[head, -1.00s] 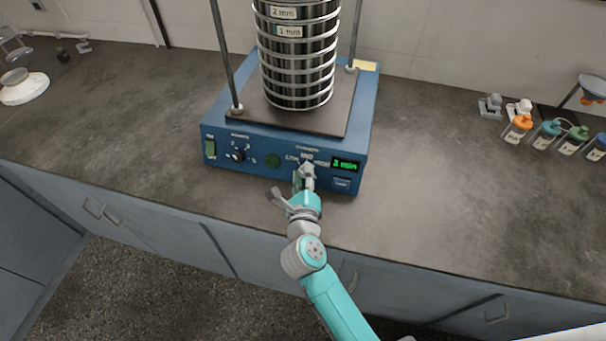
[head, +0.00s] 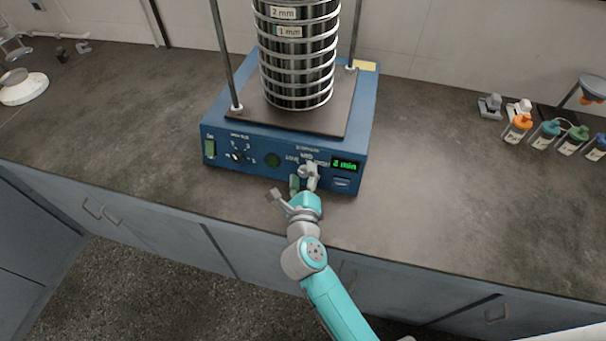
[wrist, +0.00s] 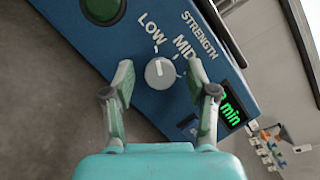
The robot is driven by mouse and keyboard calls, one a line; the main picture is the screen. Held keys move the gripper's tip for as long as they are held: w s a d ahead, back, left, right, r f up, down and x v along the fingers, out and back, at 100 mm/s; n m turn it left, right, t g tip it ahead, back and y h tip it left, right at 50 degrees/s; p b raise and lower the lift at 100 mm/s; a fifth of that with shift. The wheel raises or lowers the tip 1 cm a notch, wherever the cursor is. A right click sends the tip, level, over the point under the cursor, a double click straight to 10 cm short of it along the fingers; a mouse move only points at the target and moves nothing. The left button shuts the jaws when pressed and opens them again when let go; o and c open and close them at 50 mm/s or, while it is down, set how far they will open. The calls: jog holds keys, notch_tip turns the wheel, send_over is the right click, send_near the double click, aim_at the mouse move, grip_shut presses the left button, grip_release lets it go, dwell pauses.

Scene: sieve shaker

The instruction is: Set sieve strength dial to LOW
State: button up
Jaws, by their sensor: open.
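The strength dial (wrist: 160,73) is a round grey-white knob on the blue front panel of the sieve shaker (head: 225,165). In the wrist view, its pale pointer mark is directed up, roughly toward the LOW label (wrist: 150,26). The MID label (wrist: 184,47) is to the right; HIGH is hidden behind a finger there. My gripper (wrist: 160,79) is open, with one finger on each side of the dial and visible gaps between. In the head view, my gripper (head: 303,177) is in front of the panel and hides the dial.
A green round button (head: 272,160) is left of the dial, and a green-lit display (head: 345,164) is right of it. The sieve stack (head: 297,65) stands on top between two rods. Bottles (head: 546,134) are far right; the bench between is clear.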

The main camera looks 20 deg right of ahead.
jog(key=v, duration=1.1)
jog(key=shift+s+a, duration=0.1)
jog(key=shift+s, duration=0.25)
jog(key=s+d+r+n+t, duration=0.4)
jog(key=s+d+n, duration=0.4)
jog(key=s+n, duration=0.4)
jog(key=s+a+f+n+g+y, duration=0.1)
jog(key=s+f+n+g+y, duration=0.1)
jog(key=s+n, duration=0.7)
jog(key=s+a+f+n+g+y, duration=0.2)
jog(key=s+n+g+y, duration=0.1)
jog(key=s+n, duration=0.6)
jog(key=shift+s+a+f+y, duration=0.2)
jog(key=shift+s+y, duration=0.3)
jog(key=shift+s, duration=0.15)
